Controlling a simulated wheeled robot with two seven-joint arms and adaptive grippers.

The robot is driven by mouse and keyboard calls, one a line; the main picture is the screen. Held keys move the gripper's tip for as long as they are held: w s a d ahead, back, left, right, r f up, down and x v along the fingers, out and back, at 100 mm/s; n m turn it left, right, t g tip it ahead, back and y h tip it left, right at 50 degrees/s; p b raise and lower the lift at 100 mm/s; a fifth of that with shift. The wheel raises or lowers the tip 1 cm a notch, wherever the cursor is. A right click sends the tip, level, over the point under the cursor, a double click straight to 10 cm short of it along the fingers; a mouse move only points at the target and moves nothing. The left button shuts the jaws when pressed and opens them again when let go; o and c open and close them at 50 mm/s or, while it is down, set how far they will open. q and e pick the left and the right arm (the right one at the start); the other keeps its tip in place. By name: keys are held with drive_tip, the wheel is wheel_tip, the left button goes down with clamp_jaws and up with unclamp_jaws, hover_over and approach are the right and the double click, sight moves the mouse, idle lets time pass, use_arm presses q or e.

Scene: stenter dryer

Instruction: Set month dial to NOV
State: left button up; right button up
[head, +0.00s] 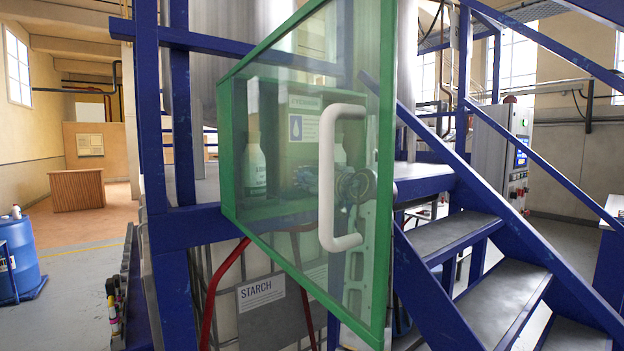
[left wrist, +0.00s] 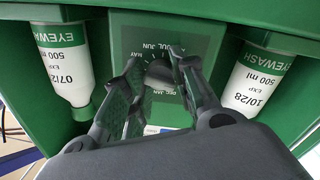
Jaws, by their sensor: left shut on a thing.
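A green dial box (head: 303,155) stands inside a green wall cabinet (head: 232,150), seen through the cabinet's open glass door. In the left wrist view the month dial (left wrist: 150,32) appears turned over, with white month names around a dark round knob (left wrist: 160,74). My left gripper (left wrist: 155,66) is shut on the knob, one finger on each side. In the head view my left gripper (head: 306,180) shows behind the glass. The knob's pointer cannot be made out.
The open glass door (head: 290,70) with its white handle (head: 328,180) stands in front of my left gripper. Eyewash bottles (left wrist: 68,60) and (left wrist: 255,75) flank the dial box closely. Blue stairs (head: 480,240) rise at the right. A STARCH tank sits below.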

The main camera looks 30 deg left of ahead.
use_arm(q)
drive_tip(key=shift+m+p, duration=0.5)
drive_tip(key=shift+m, duration=1.2)
drive_tip(key=o, duration=1)
drive_tip(key=shift+v, duration=3.8)
drive_tip(key=shift+w, duration=0.1)
